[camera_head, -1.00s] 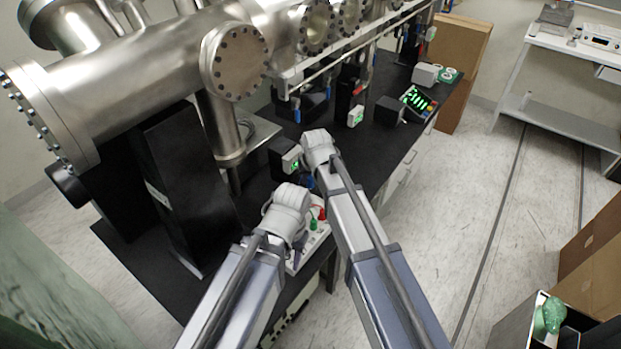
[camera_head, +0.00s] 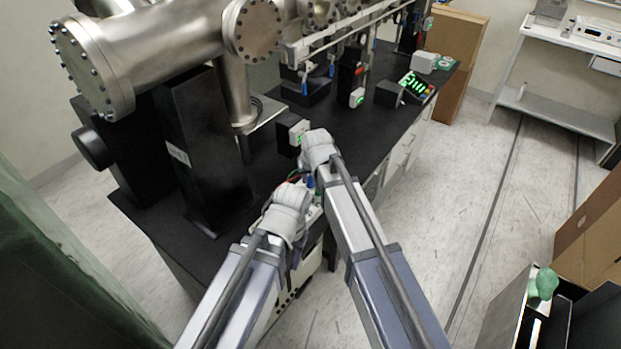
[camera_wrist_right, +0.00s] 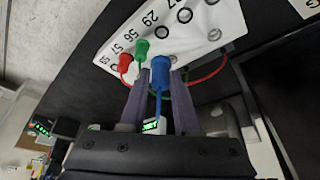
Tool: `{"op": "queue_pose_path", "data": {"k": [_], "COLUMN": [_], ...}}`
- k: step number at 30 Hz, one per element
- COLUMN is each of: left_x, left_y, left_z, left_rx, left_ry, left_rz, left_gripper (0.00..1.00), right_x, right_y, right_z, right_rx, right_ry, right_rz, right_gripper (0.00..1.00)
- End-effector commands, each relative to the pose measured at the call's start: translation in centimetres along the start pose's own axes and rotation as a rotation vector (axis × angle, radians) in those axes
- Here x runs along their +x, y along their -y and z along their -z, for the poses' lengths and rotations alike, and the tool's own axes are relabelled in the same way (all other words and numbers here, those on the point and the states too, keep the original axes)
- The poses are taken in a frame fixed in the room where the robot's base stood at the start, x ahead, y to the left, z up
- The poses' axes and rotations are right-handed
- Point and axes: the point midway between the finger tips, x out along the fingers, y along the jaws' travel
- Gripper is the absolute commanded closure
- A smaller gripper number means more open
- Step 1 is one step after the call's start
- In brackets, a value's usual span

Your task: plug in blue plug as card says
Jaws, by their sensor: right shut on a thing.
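The blue plug (camera_wrist_right: 160,72) is between the two purple fingers of my right gripper (camera_wrist_right: 159,88), which is shut on it; a blue cord hangs from it. A white panel (camera_wrist_right: 190,30) with numbered ring sockets lies just beyond; I cannot tell whether the plug touches it. A green plug (camera_wrist_right: 141,48) and a red plug (camera_wrist_right: 124,62) are at the panel's left edge, beside the numbers 56 to 59. In the head view my wrists largely cover the panel (camera_head: 313,213). The fingers of my left gripper are hidden behind its wrist. I cannot identify the card for certain.
A large steel vacuum chamber (camera_head: 150,50) stands over the black bench (camera_head: 262,160). A small box with a green display (camera_head: 299,131) is just beyond my right wrist. More boxes with green displays (camera_head: 415,84) stand farther back.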

Motion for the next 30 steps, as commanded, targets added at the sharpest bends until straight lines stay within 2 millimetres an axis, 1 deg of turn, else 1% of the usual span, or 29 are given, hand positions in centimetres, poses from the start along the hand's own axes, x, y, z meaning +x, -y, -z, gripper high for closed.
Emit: {"op": "queue_pose_path", "data": {"k": [8, 24, 30], "left_x": [0.7, 4.8, 5.1], "left_y": [-0.1, -0.5, -0.5], "left_z": [0.1, 0.3, 0.3], "left_rx": [0.0, -0.001, -0.001], "left_ry": [0.0, 0.0, 0.0], "left_rz": [0.0, 0.0, 0.0], "left_gripper": [0.5, 0.5, 0.5], "right_x": [0.7, 4.5, 4.7], "right_y": [0.0, 0.0, 0.0], "right_z": [-0.3, -1.8, -2.0], "right_rx": [0.0, 0.0, 0.0], "right_ry": [0.0, 0.0, 0.0], "right_rz": [0.0, 0.0, 0.0], "right_gripper": [1.0, 1.0, 1.0]}}
